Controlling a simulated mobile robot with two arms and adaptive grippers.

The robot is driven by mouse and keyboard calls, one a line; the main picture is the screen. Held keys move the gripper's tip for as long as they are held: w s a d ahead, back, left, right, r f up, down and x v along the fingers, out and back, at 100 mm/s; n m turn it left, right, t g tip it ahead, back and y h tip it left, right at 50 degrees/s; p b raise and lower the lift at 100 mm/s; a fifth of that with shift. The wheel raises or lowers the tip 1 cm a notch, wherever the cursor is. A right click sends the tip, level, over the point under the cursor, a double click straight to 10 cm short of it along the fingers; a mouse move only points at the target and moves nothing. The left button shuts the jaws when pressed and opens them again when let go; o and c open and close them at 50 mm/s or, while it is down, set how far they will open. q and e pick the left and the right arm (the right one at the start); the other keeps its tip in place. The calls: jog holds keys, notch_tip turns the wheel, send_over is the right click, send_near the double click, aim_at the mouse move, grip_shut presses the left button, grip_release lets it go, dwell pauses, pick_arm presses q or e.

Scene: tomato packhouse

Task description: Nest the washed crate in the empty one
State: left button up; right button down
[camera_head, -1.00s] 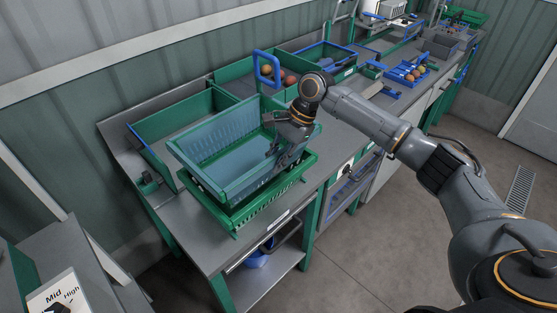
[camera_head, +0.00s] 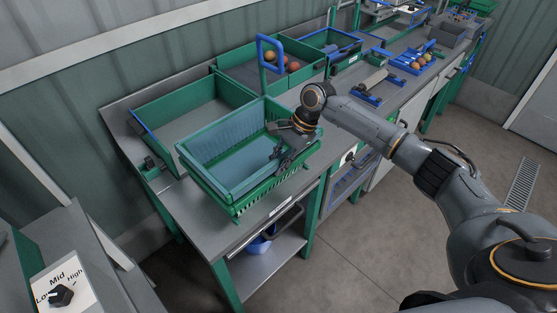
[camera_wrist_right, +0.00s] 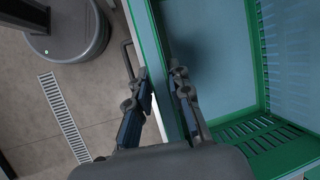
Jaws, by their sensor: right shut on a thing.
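The washed crate (camera_head: 236,139) is green with bluish, wet-looking inner walls and floor, and it is empty. It sits level and low inside the empty green crate (camera_head: 243,207), whose slotted outer wall shows beneath it on the bench. Whether it rests fully on the lower crate's floor is hidden. My right gripper (camera_head: 279,157) is shut on the washed crate's right-hand wall. In the right wrist view the fingers (camera_wrist_right: 160,80) straddle the rim of that wall (camera_wrist_right: 158,48). My left gripper is not in view.
A wide green tray (camera_head: 187,120) stands behind the crates. A green bin with tomatoes (camera_head: 246,66) and a blue upright handle (camera_head: 271,44) are further back. A blue tray of tomatoes (camera_head: 410,65) stands along the bench (camera_head: 191,207). The floor (camera_head: 365,235) in front is clear.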

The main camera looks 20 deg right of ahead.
dwell(0.4)
jog(key=c, duration=1.1)
grip_release()
jog(key=shift+c, duration=0.2)
jog(key=shift+f, duration=0.1)
jog(key=c, duration=0.3)
notch_tip(320, 180, up, 5)
jog(key=p, duration=0.6)
jog(key=shift+r+p, duration=0.75)
jog(key=shift+r, duration=0.35)
jog(key=shift+d, duration=0.1)
